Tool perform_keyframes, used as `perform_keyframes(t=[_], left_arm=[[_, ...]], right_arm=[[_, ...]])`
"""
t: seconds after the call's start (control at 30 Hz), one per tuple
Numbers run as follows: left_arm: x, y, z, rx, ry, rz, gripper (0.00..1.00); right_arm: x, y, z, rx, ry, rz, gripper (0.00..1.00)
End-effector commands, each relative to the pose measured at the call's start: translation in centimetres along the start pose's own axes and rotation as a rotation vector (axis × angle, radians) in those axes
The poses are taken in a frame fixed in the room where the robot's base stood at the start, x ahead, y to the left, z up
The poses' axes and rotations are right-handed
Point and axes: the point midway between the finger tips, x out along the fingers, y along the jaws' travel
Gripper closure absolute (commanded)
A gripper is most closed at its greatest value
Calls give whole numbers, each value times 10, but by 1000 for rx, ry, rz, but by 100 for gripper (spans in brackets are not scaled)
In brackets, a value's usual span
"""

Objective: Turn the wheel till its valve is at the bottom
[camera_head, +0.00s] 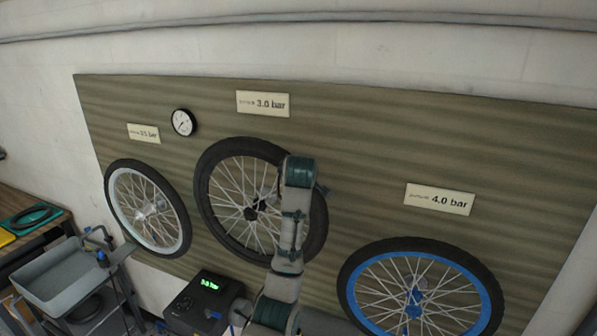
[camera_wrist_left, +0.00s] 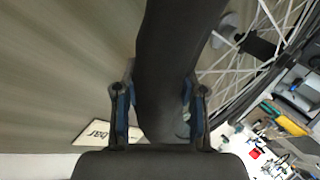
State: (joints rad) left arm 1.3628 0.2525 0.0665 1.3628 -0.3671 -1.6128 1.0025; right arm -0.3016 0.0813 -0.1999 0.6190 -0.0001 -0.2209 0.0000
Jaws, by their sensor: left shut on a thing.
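The middle wheel (camera_head: 207,205), with a black tyre, silver spokes and a dark hub, is mounted on the brown wall board under the "3.0 bar" sign (camera_head: 263,104). My left arm reaches up from below and covers part of its right side. In the left wrist view its tyre (camera_wrist_left: 180,40) runs between the two fingers of my left gripper (camera_wrist_left: 158,92), which is shut on it, a finger on each side. In the head view my own arm mostly hides this gripper. I cannot make out the valve. My right gripper is in neither view.
A silver-rimmed wheel (camera_head: 112,190) hangs at left and a blue-rimmed wheel (camera_head: 345,280) at lower right. A round gauge (camera_head: 183,122) is on the board. A box with a green display (camera_head: 205,300) stands below; a grey tray (camera_head: 60,285) is at lower left.

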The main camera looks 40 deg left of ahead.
Motion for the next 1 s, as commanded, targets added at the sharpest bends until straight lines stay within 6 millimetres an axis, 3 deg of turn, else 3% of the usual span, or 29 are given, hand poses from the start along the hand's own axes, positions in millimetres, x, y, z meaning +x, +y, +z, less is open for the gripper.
perform_keyframes(t=[0.1, 0.13, 0.23, 0.63, 0.77, 1.0], left_arm=[[-2, 1, -4, 0, 9, 4, 100], [-2, 1, -4, 0, 9, 4, 57], [-1, 1, -3, 0, 8, 3, 33], [-6, 2, 0, 1, 4, 3, 33], [-28, 2, 0, -1, 3, 5, 33], [-82, 1, -1, -1, 5, 5, 33]], right_arm=[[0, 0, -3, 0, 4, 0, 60], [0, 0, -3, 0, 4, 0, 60], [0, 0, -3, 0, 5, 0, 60], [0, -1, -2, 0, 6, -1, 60], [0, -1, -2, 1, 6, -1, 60], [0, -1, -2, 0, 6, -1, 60]])
